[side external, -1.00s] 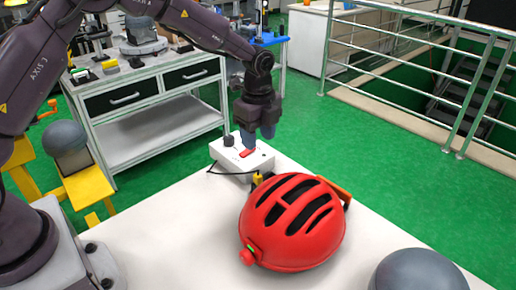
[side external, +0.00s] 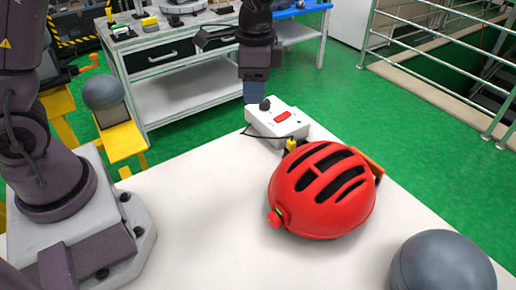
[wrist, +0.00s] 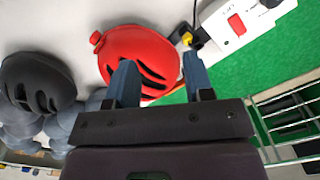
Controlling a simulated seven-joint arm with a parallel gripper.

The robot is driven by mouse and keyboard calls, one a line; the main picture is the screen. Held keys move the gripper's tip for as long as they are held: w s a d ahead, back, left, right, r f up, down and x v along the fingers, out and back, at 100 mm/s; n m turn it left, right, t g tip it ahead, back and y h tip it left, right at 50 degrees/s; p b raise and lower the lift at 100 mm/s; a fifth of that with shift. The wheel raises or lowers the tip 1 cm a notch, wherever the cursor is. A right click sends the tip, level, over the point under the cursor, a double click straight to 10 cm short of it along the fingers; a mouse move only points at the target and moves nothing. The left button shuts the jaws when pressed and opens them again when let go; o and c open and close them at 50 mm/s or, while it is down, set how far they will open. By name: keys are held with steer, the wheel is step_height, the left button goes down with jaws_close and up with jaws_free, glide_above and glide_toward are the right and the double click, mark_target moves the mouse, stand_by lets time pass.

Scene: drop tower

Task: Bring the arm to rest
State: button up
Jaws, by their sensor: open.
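My gripper (side external: 254,92) hangs pointing down at the back of the white table, by the left end of the white control box (side external: 278,122). I cannot tell the exact gap between them. In the wrist view, the two blue-grey fingers of my gripper (wrist: 160,78) are apart with nothing held between them. The red helmet (wrist: 138,52) shows beyond the fingertips, partly covered by them. My forearm runs out of the top of the side view, so its pose is partly hidden.
The red helmet (side external: 322,190) sits on the white table (side external: 200,215). A grey ball-shaped form (side external: 440,265) is at front right. A dark helmet (wrist: 38,83) shows in the wrist view. A drawer bench (side external: 170,62) and railing (side external: 440,40) stand behind.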

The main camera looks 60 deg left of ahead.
steer(key=s+a+r+n+t, duration=0.1)
steer(key=s+r+n+t, duration=0.2)
steer(key=s+r, duration=0.3)
steer(key=s+r+n+t, duration=0.2)
steer(key=s+r+n, duration=0.2)
steer(key=s, duration=0.8)
step_height(320, 180, up, 3)
steer(key=shift+s+a+f+t, duration=0.2)
steer(key=shift+s+a+t, duration=0.1)
steer(key=shift+a+t, duration=0.1)
stand_by(0.6)
